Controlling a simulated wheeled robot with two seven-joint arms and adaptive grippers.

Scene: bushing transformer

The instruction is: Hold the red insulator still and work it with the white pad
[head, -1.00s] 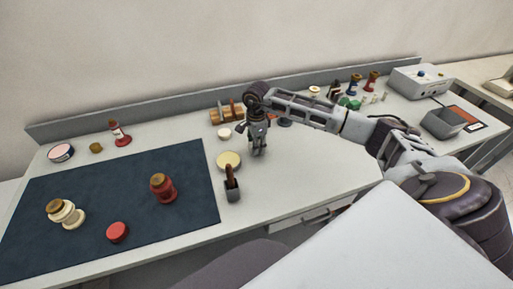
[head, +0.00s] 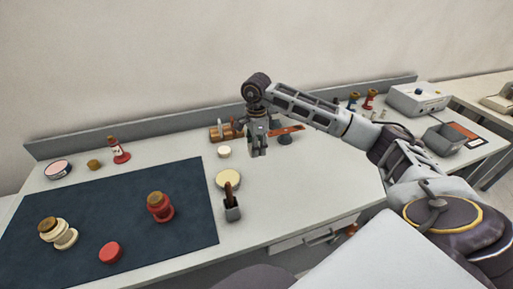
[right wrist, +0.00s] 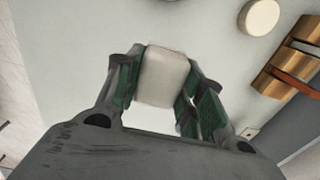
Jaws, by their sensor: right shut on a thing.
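A red insulator (head: 160,208) with a brown top stands upright on the dark blue mat (head: 110,215). A second red insulator (head: 119,151) stands behind the mat at the back left. My right gripper (head: 258,151) is over the table, to the right of the mat and apart from both insulators. In the right wrist view its fingers (right wrist: 158,88) are shut on the white pad (right wrist: 165,75), a pale rounded block. The pad is hard to make out in the head view. My left gripper is not in view.
A cream insulator (head: 57,233) and a red disc (head: 110,252) are on the mat. A cream round lid (head: 228,180), a dark holder with a brush (head: 232,208) and a white disc (head: 224,152) stand between mat and gripper. A copper-coloured rack (head: 222,132) is behind.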

